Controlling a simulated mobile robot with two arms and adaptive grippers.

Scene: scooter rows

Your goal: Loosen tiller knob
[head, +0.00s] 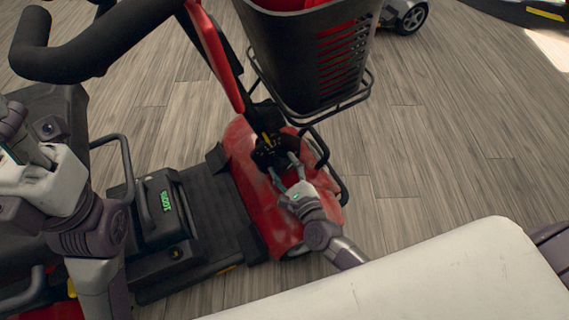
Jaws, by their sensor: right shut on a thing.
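The tiller (218,55) of a red scooter rises from the front of its deck toward the upper left, tilted. At its base is a dark pivot with a black knob (269,151); small details there are hard to make out. My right gripper (284,171) reaches to this pivot from the lower right and is shut on the knob, which its fingers partly hide. My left gripper (14,148) is raised at the left edge, well away from the knob. Its fingers are partly cut off by the frame, so its opening is unclear.
A black basket (312,55) hangs on the tiller above my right gripper. Black handlebars (75,50) cross the upper left. A battery box (164,215) with a handle sits on the deck. Wood floor (450,130) is open to the right; another scooter's wheel (414,18) shows behind.

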